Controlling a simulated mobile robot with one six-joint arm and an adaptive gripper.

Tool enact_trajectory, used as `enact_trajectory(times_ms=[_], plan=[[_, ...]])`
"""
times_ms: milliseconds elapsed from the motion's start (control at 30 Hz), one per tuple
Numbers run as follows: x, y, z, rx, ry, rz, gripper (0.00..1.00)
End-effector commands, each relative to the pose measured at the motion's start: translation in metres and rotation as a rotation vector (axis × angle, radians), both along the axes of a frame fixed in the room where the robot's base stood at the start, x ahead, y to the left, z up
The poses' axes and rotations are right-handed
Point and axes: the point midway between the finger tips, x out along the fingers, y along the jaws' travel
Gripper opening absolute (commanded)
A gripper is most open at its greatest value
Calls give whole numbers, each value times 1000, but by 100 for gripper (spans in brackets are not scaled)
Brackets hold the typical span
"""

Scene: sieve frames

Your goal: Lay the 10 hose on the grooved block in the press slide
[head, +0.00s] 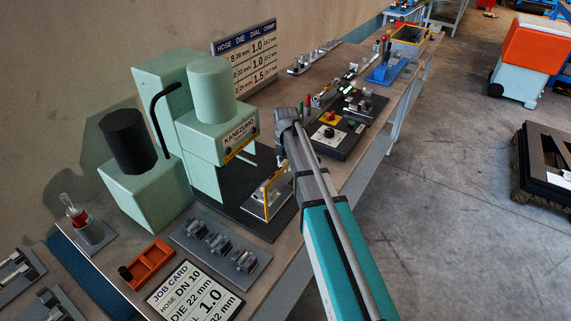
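The green press (203,115) stands on the bench at the left, with a yellow label on its head. Its slide, with a yellow-edged frame (268,192), sits on the dark base plate at the right of the press. A small pale metal piece shows inside the frame; I cannot make out its grooves. My arm reaches in from the lower right, and its wrist ends just right of the press, above the slide. My gripper (281,153) is mostly hidden by the wrist, so its fingers and anything between them do not show. I cannot pick out the 10 hose with certainty.
A job card (195,292) reading DN 10, a rack of grey dies (220,247) and a red holder (148,264) lie in front of the press. A black control box (336,136) stands behind my wrist. A settings chart (246,52) stands at the back.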

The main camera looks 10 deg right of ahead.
Motion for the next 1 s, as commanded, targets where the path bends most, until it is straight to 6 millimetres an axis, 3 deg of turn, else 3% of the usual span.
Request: enact_trajectory(times_ms=[1000], plan=[[0, 0, -9, 0, 0, 0, 0]])
